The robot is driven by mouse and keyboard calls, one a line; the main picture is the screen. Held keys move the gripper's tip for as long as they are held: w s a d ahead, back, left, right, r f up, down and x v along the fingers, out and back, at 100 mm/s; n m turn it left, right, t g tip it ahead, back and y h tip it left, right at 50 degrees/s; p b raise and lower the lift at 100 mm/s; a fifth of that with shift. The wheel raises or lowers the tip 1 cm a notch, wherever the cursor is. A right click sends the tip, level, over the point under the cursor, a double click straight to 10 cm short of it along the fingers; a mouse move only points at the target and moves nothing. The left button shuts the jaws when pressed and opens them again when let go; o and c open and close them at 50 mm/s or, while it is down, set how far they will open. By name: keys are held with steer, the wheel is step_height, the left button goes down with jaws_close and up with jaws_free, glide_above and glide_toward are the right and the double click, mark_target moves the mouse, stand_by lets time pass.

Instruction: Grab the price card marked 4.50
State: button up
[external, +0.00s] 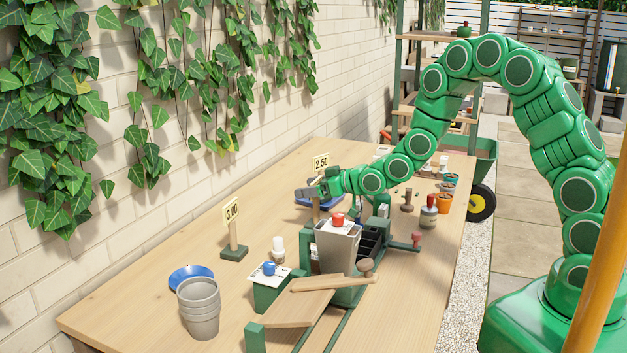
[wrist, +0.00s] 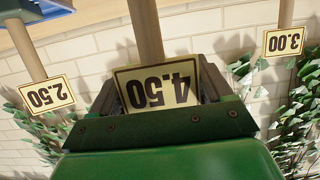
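The price card marked 4.50 (wrist: 158,88) shows upside down in the wrist view, yellow with black figures, on a wooden post (wrist: 146,35). My gripper (wrist: 158,90) has its two fingers apart, one at each side edge of this card. I cannot tell whether they press on it. In the external view my gripper (external: 314,191) is over the back of the table, at the top of a wooden post (external: 316,211), and hides the card there.
The card marked 2.50 (external: 321,161) stands just behind my gripper. The card marked 3.00 (external: 231,209) stands on the near side, to the left. Grey pots (external: 199,309), a blue saucer (external: 190,277) and a potting stand (external: 305,305) occupy the near table. An ivy-covered wall (external: 110,240) borders it.

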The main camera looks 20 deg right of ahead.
steer(key=c, duration=0.8)
steer(key=shift+r, duration=0.15)
